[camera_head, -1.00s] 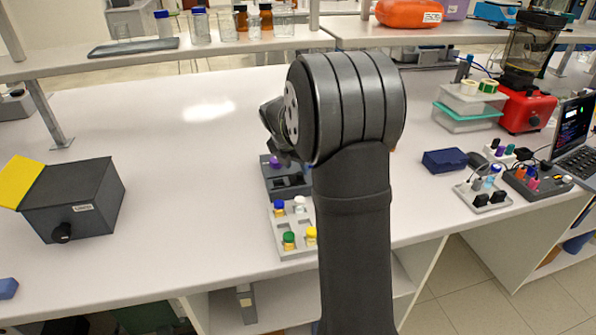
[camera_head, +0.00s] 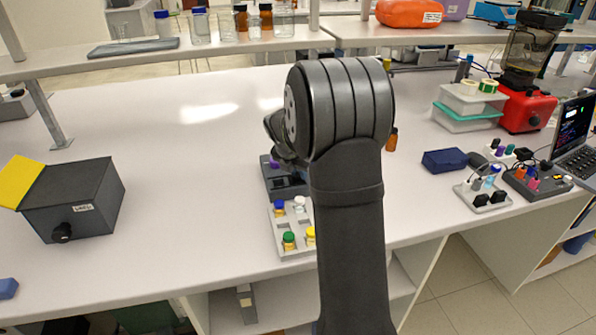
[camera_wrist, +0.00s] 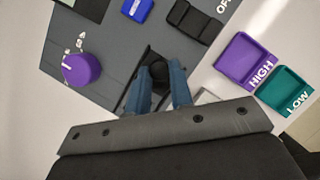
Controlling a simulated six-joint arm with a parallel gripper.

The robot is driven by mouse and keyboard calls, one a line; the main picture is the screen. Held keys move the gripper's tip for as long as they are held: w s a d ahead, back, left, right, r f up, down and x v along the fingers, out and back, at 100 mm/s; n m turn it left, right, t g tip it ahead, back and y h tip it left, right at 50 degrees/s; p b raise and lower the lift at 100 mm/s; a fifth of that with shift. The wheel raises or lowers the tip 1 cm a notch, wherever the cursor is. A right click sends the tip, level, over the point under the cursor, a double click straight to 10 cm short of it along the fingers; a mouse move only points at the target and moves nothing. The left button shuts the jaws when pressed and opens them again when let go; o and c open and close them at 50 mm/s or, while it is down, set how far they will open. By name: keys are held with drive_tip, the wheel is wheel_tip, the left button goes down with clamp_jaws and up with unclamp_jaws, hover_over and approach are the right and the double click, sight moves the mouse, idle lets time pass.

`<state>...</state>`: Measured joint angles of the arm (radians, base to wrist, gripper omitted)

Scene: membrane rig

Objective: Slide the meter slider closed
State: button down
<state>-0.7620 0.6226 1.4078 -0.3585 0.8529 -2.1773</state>
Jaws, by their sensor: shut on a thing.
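The meter is a dark grey panel (camera_wrist: 108,55) with a purple knob (camera_wrist: 82,69) on it. Its black slider knob (camera_wrist: 158,70) sits in a dark slot, between the two blue fingers of my gripper (camera_wrist: 160,88) in the wrist view. The gripper is shut on the slider knob, and the fingers hide part of the knob and slot. In the head view the meter (camera_head: 287,187) lies on the bench just left of my arm, which covers its right side. My fingertips are hidden there.
A purple HIGH tray (camera_wrist: 247,62) and a teal LOW tray (camera_wrist: 282,92) lie right of the meter. A grey rack with capped vials (camera_head: 283,241) is in front of it. A dark box with a yellow flap (camera_head: 75,200) stands at left. The bench between them is clear.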

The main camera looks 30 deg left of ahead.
drive_tip(key=s+a, duration=0.4)
drive_tip(key=shift+s+a, duration=0.1)
drive_tip(key=c, duration=1.3)
unclamp_jaws()
drive_tip(key=shift+o, duration=0.2)
drive_tip(key=v, duration=1.7)
drive_tip(key=shift+s+r, duration=0.15)
